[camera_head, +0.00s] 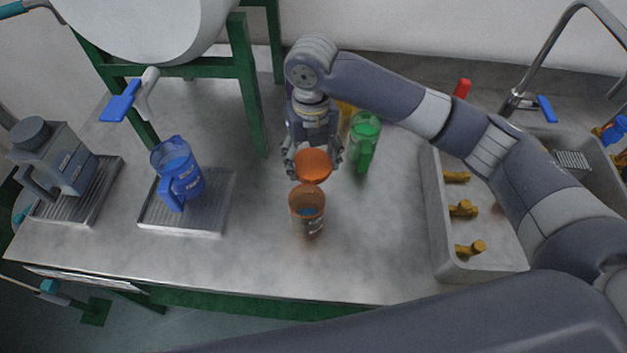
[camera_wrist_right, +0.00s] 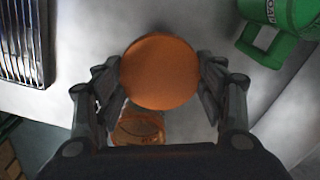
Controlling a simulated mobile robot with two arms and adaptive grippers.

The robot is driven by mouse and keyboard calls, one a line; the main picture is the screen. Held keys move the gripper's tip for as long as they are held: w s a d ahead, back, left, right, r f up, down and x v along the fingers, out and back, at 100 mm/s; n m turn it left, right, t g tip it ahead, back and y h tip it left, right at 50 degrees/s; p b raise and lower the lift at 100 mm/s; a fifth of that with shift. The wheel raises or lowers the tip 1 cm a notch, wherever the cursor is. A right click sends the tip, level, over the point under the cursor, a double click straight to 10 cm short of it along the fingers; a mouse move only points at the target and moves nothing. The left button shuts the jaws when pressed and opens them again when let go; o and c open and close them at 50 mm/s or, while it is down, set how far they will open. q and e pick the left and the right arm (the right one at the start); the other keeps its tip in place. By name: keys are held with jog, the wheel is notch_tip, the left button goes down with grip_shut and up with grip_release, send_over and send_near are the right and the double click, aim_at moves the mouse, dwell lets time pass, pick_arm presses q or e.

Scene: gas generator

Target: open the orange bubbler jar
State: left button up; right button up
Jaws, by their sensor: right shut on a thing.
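The orange bubbler jar (camera_head: 307,212) stands upright on the metal counter with its top open. It also shows in the right wrist view (camera_wrist_right: 138,129), partly hidden behind the lid. The orange lid (camera_head: 313,165) is off the jar, a little above and behind its mouth. My right gripper (camera_head: 313,163) is shut on the lid, its fingers on either side of the rim. The right wrist view shows the round lid (camera_wrist_right: 160,72) between the two fingers (camera_wrist_right: 160,88). My left gripper is not in view.
A green jug (camera_head: 364,140) stands right of my right gripper. A blue jug (camera_head: 178,175) stands on a metal tray (camera_head: 222,212) at left, with a grey canister (camera_head: 55,155) farther left. A sink (camera_head: 437,215) with yellow fittings is at right. The counter front is clear.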

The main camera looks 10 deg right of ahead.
notch_tip(320, 180, down, 9)
jog(key=shift+r+p, duration=0.1)
jog(key=shift+p, duration=0.25)
jog(key=o, duration=1.2)
